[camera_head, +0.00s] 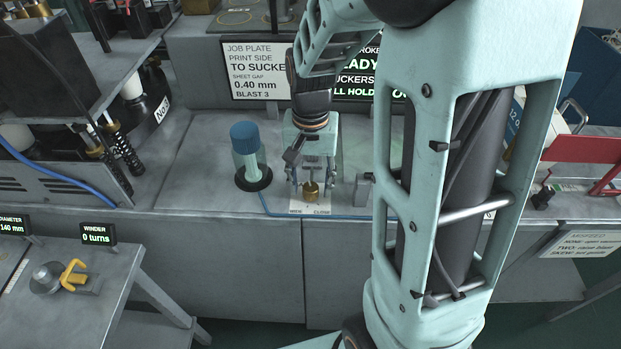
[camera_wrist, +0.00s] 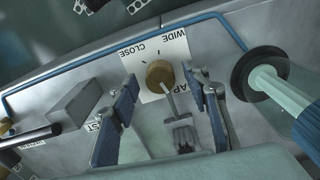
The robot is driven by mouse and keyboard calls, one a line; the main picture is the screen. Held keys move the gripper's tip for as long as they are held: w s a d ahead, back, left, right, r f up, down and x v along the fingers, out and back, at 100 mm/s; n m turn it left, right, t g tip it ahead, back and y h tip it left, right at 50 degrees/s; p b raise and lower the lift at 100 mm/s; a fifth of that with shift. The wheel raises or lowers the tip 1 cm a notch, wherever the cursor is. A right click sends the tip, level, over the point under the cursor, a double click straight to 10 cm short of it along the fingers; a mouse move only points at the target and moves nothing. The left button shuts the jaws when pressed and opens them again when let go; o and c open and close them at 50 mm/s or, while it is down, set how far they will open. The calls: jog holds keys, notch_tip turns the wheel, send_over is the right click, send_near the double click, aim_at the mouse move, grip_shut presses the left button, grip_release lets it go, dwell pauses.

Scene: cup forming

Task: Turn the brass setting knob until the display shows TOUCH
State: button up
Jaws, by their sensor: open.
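The brass knob (camera_head: 311,189) stands on the grey bench in front of the signs. In the wrist view the knob (camera_wrist: 158,74) sits on a white label plate (camera_wrist: 172,48) reading WIDE and CLOSE, with another word partly covered. My gripper (camera_head: 312,181) is open above the knob. In the wrist view the blue-grey fingers of my gripper (camera_wrist: 160,83) lie on either side of the knob, with gaps visible.
A blue hose (camera_head: 275,213) runs along the bench front. A job sign (camera_head: 256,68) reads SHEET GAP 0.40 mm, BLAST 3.

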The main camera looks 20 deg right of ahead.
aim_at(310, 187)
notch_tip(310, 187, up, 12)
dwell(0.5)
